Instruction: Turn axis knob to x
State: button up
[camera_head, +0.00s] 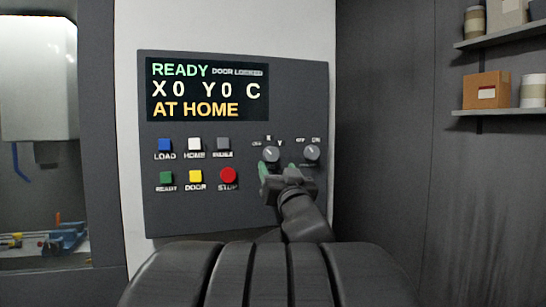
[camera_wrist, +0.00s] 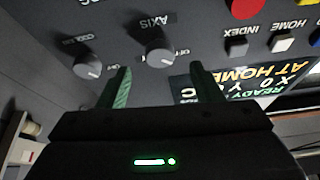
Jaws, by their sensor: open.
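The axis knob (camera_head: 270,154) is a round grey dial on the dark control panel (camera_head: 240,215), with OFF, X and Y marks around its top. Its pale pointer line appears to point up-left, toward OFF. In the wrist view the axis knob (camera_wrist: 158,51) shows close up under the AXIS label. My gripper (camera_head: 279,172) is open, with green-padded fingers just below the knob in the head view. In the wrist view my gripper (camera_wrist: 160,68) has its fingertips to either side of the knob's line, apart from it. No contact is visible.
The coolant knob (camera_head: 312,153) sits close beside the axis knob on the right. Coloured buttons, including a red STOP button (camera_head: 228,175), lie to the left. The display (camera_head: 207,90) reads READY, X0 Y0 C, AT HOME. Shelves with a box (camera_head: 487,91) hang at right.

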aim_at(272, 158)
jog(key=p+x, duration=0.1)
jog(key=x, duration=0.5)
jog(key=c, duration=1)
